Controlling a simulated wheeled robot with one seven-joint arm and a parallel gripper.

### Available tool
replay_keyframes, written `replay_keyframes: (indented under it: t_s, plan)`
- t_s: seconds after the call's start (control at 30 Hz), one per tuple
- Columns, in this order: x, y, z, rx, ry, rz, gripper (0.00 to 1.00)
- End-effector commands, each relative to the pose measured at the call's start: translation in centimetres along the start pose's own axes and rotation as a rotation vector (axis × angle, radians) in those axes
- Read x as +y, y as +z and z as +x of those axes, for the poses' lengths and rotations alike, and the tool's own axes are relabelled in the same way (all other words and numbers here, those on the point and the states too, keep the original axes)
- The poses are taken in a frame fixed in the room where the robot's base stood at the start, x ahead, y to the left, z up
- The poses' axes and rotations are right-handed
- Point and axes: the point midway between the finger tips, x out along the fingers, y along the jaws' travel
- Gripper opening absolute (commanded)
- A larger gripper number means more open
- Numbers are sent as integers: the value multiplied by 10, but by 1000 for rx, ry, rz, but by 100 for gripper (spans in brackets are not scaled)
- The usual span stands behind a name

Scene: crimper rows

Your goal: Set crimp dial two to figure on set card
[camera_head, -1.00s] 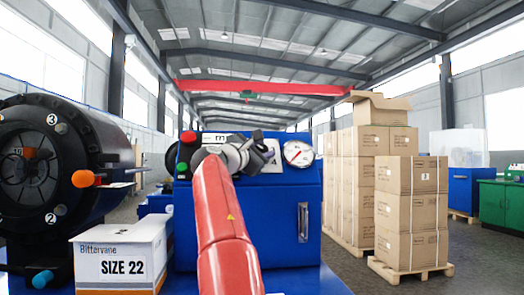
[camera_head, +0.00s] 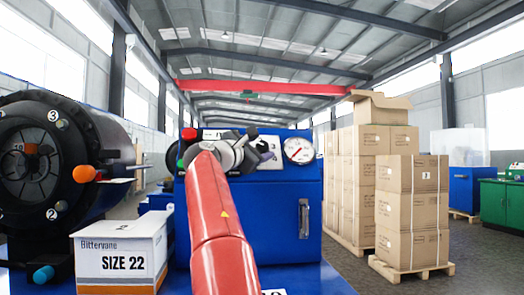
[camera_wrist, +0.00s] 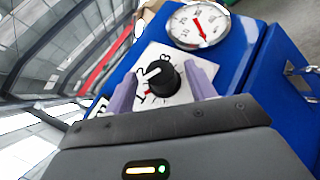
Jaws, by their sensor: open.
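A black round dial knob (camera_wrist: 161,77) with a light pointer mark sits on a white plate (camera_wrist: 147,58) on the blue machine box; the figures around it are too small or covered to read. In the wrist view my gripper (camera_wrist: 161,82) is open, with its two pale purple fingers on either side of the knob; I cannot tell whether they touch it. In the head view my gripper (camera_head: 262,147) is in front of the box's upper panel and hides much of the dial. I cannot make out which dial number this is, and no set card can be surely identified.
A pressure gauge (camera_head: 299,150) is right of the dial. The blue box (camera_head: 265,210) has a door handle. A white "SIZE 22" box (camera_head: 121,262) and a large black crimper head (camera_head: 40,165) with an orange knob stand left. Stacked cartons (camera_head: 410,205) stand right.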

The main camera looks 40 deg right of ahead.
Motion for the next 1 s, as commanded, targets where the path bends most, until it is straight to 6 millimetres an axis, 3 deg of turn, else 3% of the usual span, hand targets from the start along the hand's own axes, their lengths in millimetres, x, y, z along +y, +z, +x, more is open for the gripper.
replay_keyframes:
  t_s: [0.2, 0.4, 0.77, 1.0]
  plan:
    - [-2, -2, -40, 1, 4, 2, 55]
    - [-1, -1, -57, 0, 2, 1, 55]
    - [0, 1, -57, -1, 8, -4, 55]
    - [7, 14, -43, 19, 221, -146, 55]
